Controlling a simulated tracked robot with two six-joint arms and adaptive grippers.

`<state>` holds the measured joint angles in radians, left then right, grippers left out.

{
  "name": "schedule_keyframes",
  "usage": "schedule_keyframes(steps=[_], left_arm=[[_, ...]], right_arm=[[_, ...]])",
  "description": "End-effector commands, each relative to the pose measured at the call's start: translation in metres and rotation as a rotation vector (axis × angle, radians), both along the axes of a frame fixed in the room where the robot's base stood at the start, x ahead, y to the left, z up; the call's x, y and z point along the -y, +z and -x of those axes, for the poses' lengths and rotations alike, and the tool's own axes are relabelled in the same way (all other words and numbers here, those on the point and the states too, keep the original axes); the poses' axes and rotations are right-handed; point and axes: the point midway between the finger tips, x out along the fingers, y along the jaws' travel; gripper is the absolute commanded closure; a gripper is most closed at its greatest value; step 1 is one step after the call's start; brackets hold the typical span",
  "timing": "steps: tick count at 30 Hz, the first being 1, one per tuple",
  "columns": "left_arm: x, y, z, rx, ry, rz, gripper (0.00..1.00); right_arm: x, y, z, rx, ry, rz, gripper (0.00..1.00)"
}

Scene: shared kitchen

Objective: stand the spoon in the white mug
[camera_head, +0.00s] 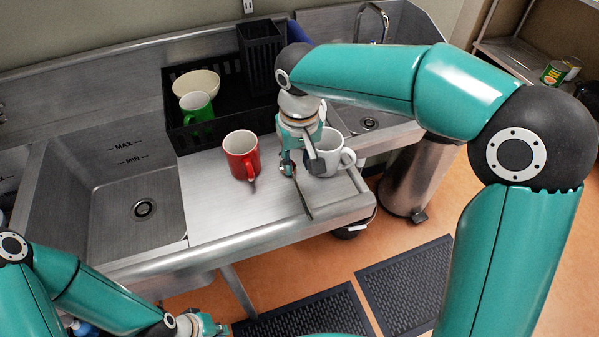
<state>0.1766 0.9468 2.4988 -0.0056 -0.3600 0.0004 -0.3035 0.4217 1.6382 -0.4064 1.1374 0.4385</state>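The white mug (329,156) stands upright on the steel counter, its handle toward the right. My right gripper (301,166) is directly in front of its left side, pointing down and hiding part of it. Its two fingers look spread apart. A thin dark spoon (304,201) shows just below the fingers, slanting toward the counter's front edge. Its upper end is hidden by the gripper; I see no clear grip on it. My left gripper (207,326) is low at the bottom edge, away from the counter, with its fingers mostly cut off.
A red mug (239,157) stands left of my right gripper. A black dish rack (171,103) behind holds a green mug (196,107) and a cream bowl (196,82). A sink (115,217) is at left. The counter's front left part is clear.

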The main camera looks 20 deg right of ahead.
Motion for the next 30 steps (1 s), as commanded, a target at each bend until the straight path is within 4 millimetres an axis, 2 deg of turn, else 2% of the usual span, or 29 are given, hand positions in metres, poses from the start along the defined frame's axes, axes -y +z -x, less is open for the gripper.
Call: schedule_keyframes(steps=[3, 9, 30], left_arm=[[0.000, 0.001, 0.000, 0.000, 0.000, 0.000, 1.00], [0.000, 0.002, 0.000, 0.000, 0.000, 0.000, 1.00], [0.000, 0.002, 0.000, 0.000, 0.000, 0.000, 1.00]], right_arm=[[-0.001, 0.024, 0.001, 0.003, 0.000, -0.002, 0.69], [0.000, 0.048, 0.004, 0.001, -0.001, 0.000, 0.69], [0.000, 0.053, 0.005, -0.001, -0.001, 0.000, 0.69]])
